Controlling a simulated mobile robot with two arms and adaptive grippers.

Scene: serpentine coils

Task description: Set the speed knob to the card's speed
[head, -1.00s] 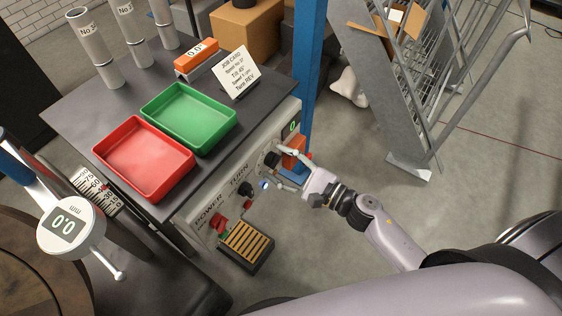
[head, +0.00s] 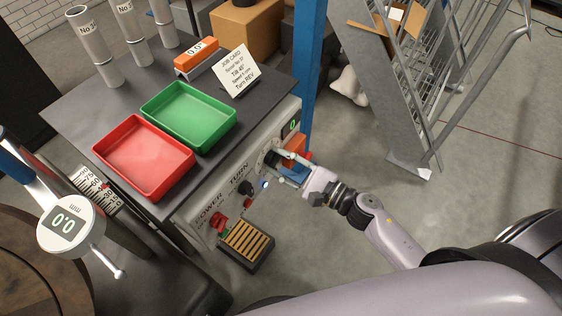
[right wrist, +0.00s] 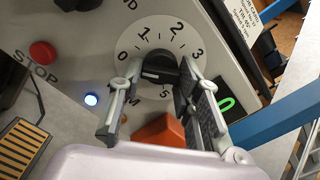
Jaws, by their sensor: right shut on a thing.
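The speed knob (right wrist: 158,68) is black and sits in a white dial marked with numbers, in the right wrist view. A pale mark shows on its left part; which number it points at is unclear. My right gripper (right wrist: 160,76) is shut on the knob, one finger on each side. In the head view my right gripper (head: 279,163) reaches the panel from the right and partly hides the knob. The job card (head: 237,71) stands behind the green tray; its speed line is too small to read surely. A green display (right wrist: 226,103) reads 0. My left gripper is not in view.
A red STOP button (right wrist: 42,53) and a lit blue button (right wrist: 91,99) are left of the dial. An orange block (right wrist: 160,131) is below it. A blue post (head: 311,50) rises right of the panel. Red (head: 120,128) and green trays (head: 172,92) sit on top.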

